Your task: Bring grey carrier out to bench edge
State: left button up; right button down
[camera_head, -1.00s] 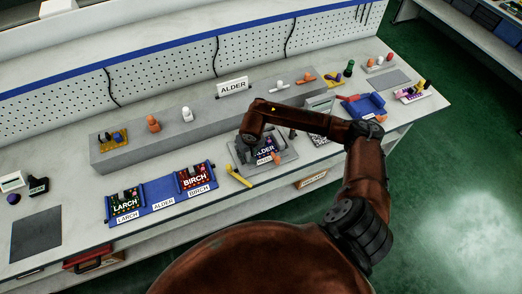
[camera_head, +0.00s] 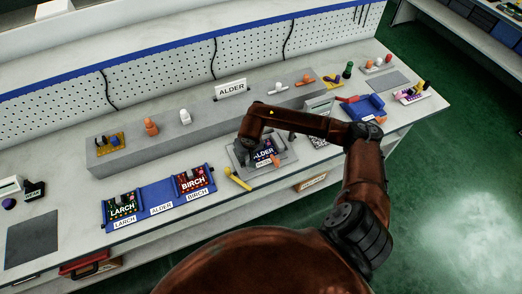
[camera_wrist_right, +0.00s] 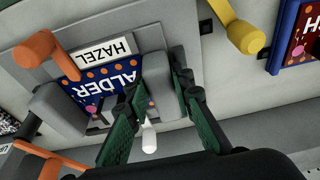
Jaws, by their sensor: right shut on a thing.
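The grey carrier (camera_head: 287,160) lies on the bench in the middle of the head view, with a blue ALDER board (camera_head: 263,153) in it. In the right wrist view the board (camera_wrist_right: 85,88) shows beside a HAZEL label (camera_wrist_right: 90,57) and a grey upright block (camera_wrist_right: 157,75) of the carrier. My right gripper (camera_head: 247,138) is over the carrier's left part. In the wrist view its green fingers (camera_wrist_right: 158,88) are on either side of that block, shut on it. My left gripper is not in view.
A yellow handle (camera_head: 238,179) lies at the carrier's front left. A blue rack (camera_head: 160,194) with LARCH and BIRCH boards is to the left. A raised grey ledge (camera_head: 180,135) with small parts runs behind. A blue tray (camera_head: 362,108) is at right. The front bench strip looks clear.

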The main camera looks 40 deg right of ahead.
aim_at(251, 169)
dwell(0.3)
jog(key=shift+s+a+p, duration=0.15)
jog(key=shift+s+a, duration=0.05)
jog(key=shift+s, duration=0.6)
jog(key=shift+s+a+p, duration=0.15)
jog(key=shift+s+a, duration=0.05)
jog(key=shift+s, duration=0.65)
jog(key=shift+s+a+p, duration=0.15)
jog(key=shift+s+a, duration=0.05)
jog(key=shift+s, duration=0.6)
jog(key=c, duration=1.6)
grip_release()
jog(key=shift+f, duration=0.1)
jog(key=v, duration=1.2)
